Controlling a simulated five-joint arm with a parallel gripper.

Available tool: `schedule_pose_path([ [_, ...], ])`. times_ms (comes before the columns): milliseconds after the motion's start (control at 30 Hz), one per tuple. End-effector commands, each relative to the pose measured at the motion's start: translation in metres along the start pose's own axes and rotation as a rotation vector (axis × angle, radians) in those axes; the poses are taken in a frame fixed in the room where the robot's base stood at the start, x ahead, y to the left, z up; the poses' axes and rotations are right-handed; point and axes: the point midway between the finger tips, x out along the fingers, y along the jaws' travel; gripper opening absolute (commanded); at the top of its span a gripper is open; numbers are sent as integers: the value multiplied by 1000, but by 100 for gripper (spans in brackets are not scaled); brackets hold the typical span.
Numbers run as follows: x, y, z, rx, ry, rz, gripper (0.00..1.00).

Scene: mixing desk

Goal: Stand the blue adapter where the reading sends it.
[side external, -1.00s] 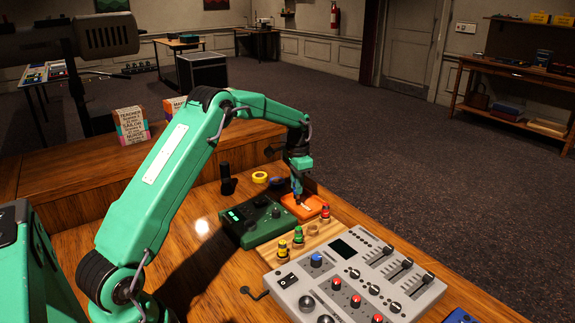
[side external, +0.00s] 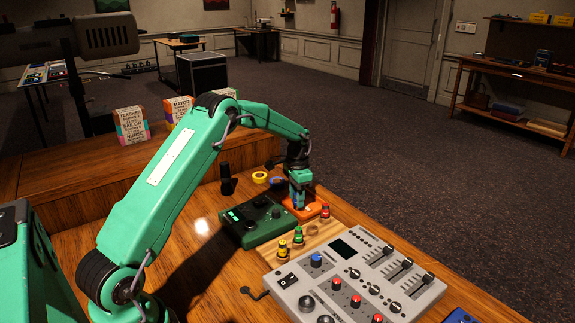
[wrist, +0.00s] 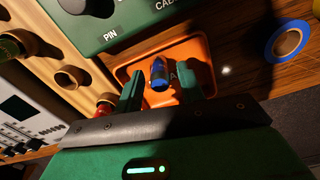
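The blue adapter (wrist: 158,75) is between my gripper's two fingers in the wrist view, with gaps visible on both sides. It is over the orange tray (wrist: 122,74); whether it stands upright or touches the tray is unclear. My gripper (wrist: 170,70) is open around it. In the side view, my gripper (side external: 300,204) is low at the orange tray (side external: 288,203) and mostly hides the adapter. The green tester (side external: 252,222) lies left of the tray; its reading is too small to read. The wooden rack (side external: 313,243) holds yellow, green and red-topped adapters and shows an empty hole.
The grey mixer (side external: 340,275) fills the front right. A yellow tape roll (side external: 260,176) and a blue tape roll (wrist: 289,43) lie behind the tray. A black upright object (side external: 227,180) stands behind the tester. Bare desk lies left of the tester.

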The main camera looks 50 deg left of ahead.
Motion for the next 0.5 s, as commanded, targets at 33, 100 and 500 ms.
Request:
schedule_pose_path([
  [33,0,0,0,0,0,0,41],
  [100,0,0,0,0,0,0,41],
  [500,-8,0,0,0,2,-2,41],
])
